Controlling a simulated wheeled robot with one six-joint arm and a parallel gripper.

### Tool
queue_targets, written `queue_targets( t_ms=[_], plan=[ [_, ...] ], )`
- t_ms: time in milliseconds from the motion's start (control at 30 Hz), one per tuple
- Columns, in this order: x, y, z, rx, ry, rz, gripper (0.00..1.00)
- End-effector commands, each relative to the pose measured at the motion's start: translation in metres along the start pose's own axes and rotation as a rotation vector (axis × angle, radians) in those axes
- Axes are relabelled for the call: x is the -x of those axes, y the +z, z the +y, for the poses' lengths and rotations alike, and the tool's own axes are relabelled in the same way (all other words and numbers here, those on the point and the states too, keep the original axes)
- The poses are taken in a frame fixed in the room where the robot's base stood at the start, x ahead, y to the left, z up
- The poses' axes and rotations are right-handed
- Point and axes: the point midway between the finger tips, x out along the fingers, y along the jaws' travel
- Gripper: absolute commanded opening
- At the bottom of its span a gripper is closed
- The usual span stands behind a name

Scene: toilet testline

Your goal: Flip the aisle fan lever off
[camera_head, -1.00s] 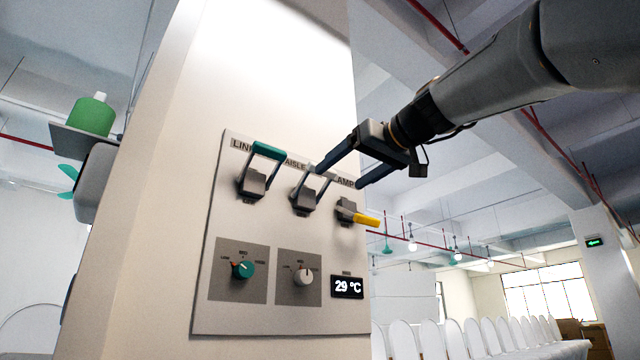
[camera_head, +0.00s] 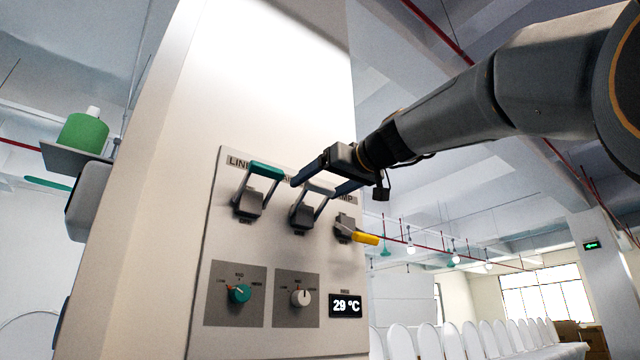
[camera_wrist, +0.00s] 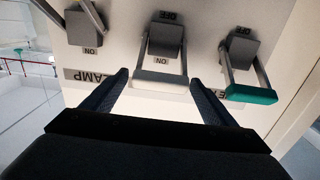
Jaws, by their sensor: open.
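The aisle fan lever (camera_head: 303,215) is the middle of three levers on the wall panel. Its pale handle bar (camera_wrist: 160,82) is raised, on the side of the ON label in the wrist view. My gripper (camera_head: 314,187) is open at this handle. In the wrist view, my gripper's fingertips (camera_wrist: 159,78) appear on either side of the bar, with small gaps. I cannot tell how deep the bar sits between them. The gripper hides the AISLE label in the head view.
The teal-handled lever (camera_head: 250,202) stands raised close on the left. The yellow-handled lamp lever (camera_head: 365,239) points down on the right. Below are a teal knob (camera_head: 239,293), a white knob (camera_head: 301,298) and a temperature display (camera_head: 346,305). A shelf with a green bottle (camera_head: 83,132) is far left.

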Motion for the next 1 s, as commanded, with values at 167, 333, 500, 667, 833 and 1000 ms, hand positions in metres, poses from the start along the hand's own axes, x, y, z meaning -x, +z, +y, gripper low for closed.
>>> queue_targets(
  t_ms=[167,333,500,667,833,1000],
  plan=[
    [0.0001,0.0002,0.0,0.0,0.0,0.0,0.7],
    [0.0003,0.0001,-0.0001,0.0,0.0,0.0,0.41],
    [0.0003,0.0001,-0.0002,0.0,-0.001,0.0,0.21],
    [0.0001,0.0012,0.0,0.0,-0.001,0.005,0.21],
    [-0.0009,0.0045,0.0014,0.0,0.0,0.026,0.21],
    [-0.002,0.0092,0.0032,0.0,0.0,0.065,0.21]
  ],
)
